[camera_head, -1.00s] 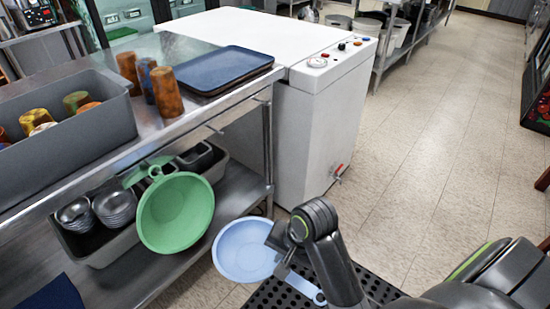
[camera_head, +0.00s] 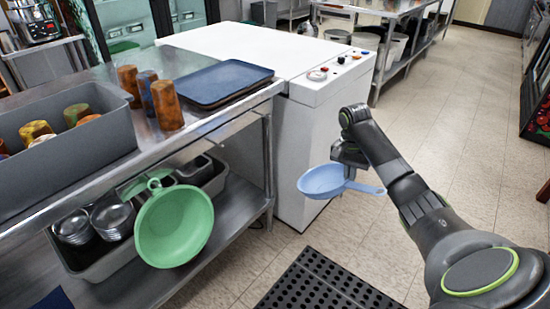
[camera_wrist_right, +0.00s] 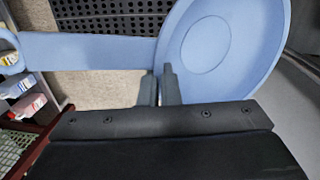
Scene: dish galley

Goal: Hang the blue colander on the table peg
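The blue colander (camera_head: 323,181) is held up in the air to the right of the steel table (camera_head: 225,119), in front of the white machine. Its handle points right in the head view. My right gripper (camera_head: 346,163) is shut on the handle close to the bowl; the right wrist view shows the fingers (camera_wrist_right: 159,87) there, with the colander (camera_wrist_right: 222,50) beyond them. Small peg-like bits show under the table's front edge, too small to make out well. A green colander (camera_head: 174,228) hangs at the table front. My left gripper is not in view.
The white machine (camera_head: 310,130) stands close behind the blue colander. Grey bins with metal bowls (camera_head: 112,218) sit on the lower shelf. Blue trays (camera_head: 222,82), cups and a grey tub (camera_head: 80,150) are on the tabletop. A black perforated mat (camera_head: 320,285) lies on the floor.

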